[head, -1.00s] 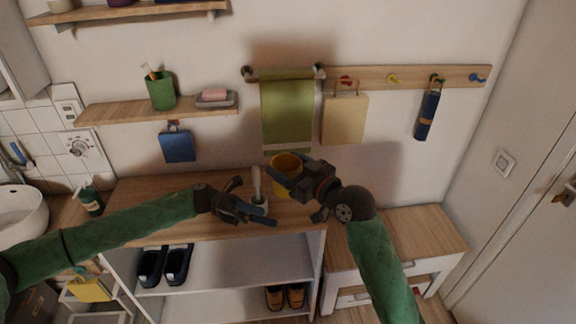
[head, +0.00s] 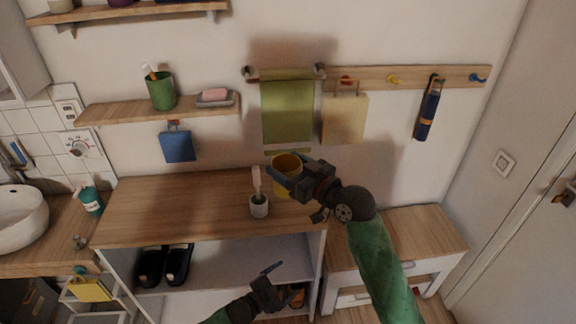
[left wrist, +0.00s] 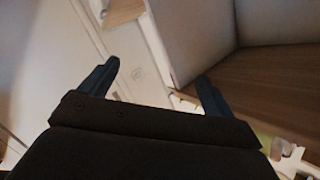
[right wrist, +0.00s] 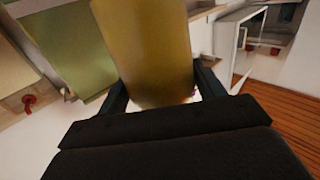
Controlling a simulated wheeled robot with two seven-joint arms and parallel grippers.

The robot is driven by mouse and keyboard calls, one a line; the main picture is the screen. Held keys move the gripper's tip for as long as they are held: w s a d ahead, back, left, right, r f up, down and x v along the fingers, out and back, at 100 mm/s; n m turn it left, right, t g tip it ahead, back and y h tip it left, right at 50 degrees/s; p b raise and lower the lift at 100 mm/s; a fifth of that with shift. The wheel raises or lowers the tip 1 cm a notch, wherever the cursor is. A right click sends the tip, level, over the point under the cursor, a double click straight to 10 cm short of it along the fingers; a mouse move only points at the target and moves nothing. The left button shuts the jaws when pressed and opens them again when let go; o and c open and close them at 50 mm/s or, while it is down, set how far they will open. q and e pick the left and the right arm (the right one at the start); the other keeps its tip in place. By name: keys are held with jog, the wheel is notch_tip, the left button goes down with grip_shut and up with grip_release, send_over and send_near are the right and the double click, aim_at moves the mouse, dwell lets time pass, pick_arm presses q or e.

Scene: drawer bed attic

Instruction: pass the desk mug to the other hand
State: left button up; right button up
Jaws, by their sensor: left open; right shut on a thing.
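The yellow desk mug (head: 285,172) is held above the back of the wooden counter, near the wall. My right gripper (head: 300,177) is shut on it. In the right wrist view the mug (right wrist: 148,50) fills the space between the two fingers, and its lower part is hidden behind the gripper. My left gripper (head: 268,282) is open and empty, low in front of the shelf unit and well apart from the mug. In the left wrist view its two fingers (left wrist: 155,88) are spread with nothing between them.
A white holder with a brush (head: 259,206) stands on the counter (head: 170,205), left of the mug. Black shoes (head: 165,265) sit on the shelf below. The counter's left part is clear.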

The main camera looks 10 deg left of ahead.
pick_arm(q)
jog(key=s+a+f+n+g+y, duration=0.1)
jog(key=s+a+f+n+y, duration=0.15)
jog(key=f, duration=0.25)
jog(key=s+a+f+n+y, duration=0.1)
jog(key=f+n+y, duration=0.15)
jog(key=f, duration=0.35)
jog(key=s+a+f+n+g+y, duration=0.1)
jog(key=s+a+f+n+g, duration=0.1)
jog(key=s+f, duration=0.4)
jog(key=s+a+f+n+g+y, duration=0.2)
jog(key=s+f, duration=0.4)
jog(key=s, duration=0.6)
jog(key=s+a+f+n+g+y, duration=0.1)
jog(key=s+a+f+n+g, duration=0.2)
jog(key=s, duration=0.7)
notch_tip(320, 180, down, 4)
jog(key=g, duration=0.2)
jog(key=shift+a+n+g, duration=0.2)
jog(key=shift+n+g, duration=0.2)
